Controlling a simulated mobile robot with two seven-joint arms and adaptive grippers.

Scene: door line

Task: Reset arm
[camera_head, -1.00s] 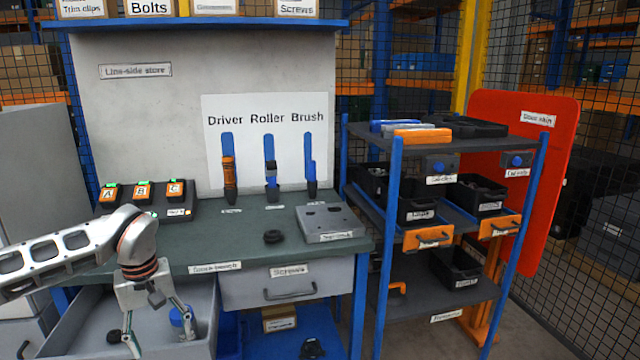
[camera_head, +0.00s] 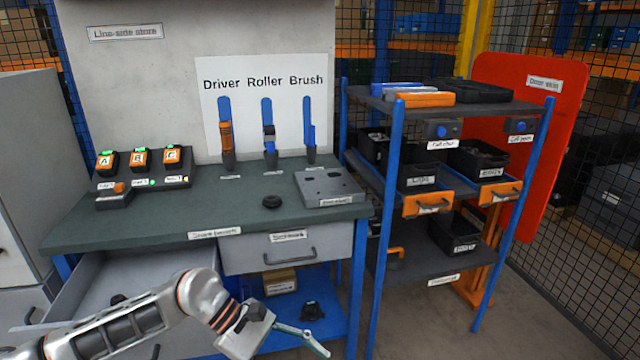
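My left arm comes in from the lower left. My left gripper (camera_head: 290,338) is low in front of the bench, right of the open left drawer (camera_head: 75,290), and points to the right. One greenish finger shows along its upper side; the other is hidden or cut off by the bottom edge, so its opening cannot be judged. Nothing is visible at the fingertip. My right arm and gripper are not in view.
The closed "Screws" drawer (camera_head: 290,255) is above the gripper. A blue-posted shelf cart (camera_head: 398,150) stands right. Floor between shows free.

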